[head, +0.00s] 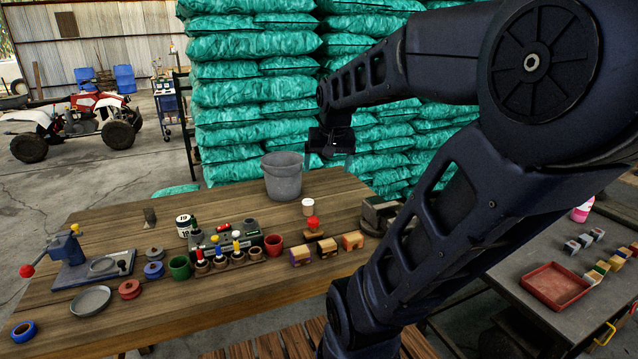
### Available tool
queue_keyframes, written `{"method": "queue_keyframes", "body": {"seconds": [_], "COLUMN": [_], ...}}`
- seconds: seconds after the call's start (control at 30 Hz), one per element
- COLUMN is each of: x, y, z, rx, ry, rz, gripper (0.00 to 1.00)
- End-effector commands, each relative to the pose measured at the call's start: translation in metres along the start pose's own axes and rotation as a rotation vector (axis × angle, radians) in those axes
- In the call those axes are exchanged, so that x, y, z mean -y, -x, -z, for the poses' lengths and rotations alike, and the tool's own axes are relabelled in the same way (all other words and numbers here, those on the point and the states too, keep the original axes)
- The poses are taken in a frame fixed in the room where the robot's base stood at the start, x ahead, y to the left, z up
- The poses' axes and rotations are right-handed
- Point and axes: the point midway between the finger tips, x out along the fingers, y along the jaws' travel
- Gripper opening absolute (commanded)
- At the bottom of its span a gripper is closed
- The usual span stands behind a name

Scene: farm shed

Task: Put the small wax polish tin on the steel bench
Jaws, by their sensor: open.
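Several small round lidded containers stand at the left of the wooden table (190,322): a grey one (154,254), a blue one (155,270) and a red one (130,289). Any of them could be the wax polish tin; labels are too small to read. A white can marked 19 (184,226) stands to their right. The grey steel bench (508,272) is at the right, partly hidden by my arm. My gripper (331,158) is open and empty, pointing down above the far part of the wooden table, right of the bucket, apart from the small containers.
A grey bucket (282,176) stands at the table's back. A holder with several coloured-handled tools (225,250), cups and blocks fill the middle. The bench carries a red tray (555,286), small blocks and a pink bottle (582,209). Stacked green sacks (245,95) rise behind the table.

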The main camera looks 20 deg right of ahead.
Motion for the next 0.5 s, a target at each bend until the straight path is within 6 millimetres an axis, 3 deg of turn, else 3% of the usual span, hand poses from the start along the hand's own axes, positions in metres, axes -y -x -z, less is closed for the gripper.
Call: {"method": "queue_keyframes", "body": {"seconds": [0.2, 0.33, 0.5], "x": [0.024, 0.03, 0.032], "y": [0.014, 0.017, 0.017], "z": [-0.057, -0.077, -0.086], "rx": [-0.019, -0.023, -0.024], "ry": [0.188, 0.257, 0.286], "rz": [0.038, 0.048, 0.052], "gripper": [0.88, 0.88, 0.88]}}
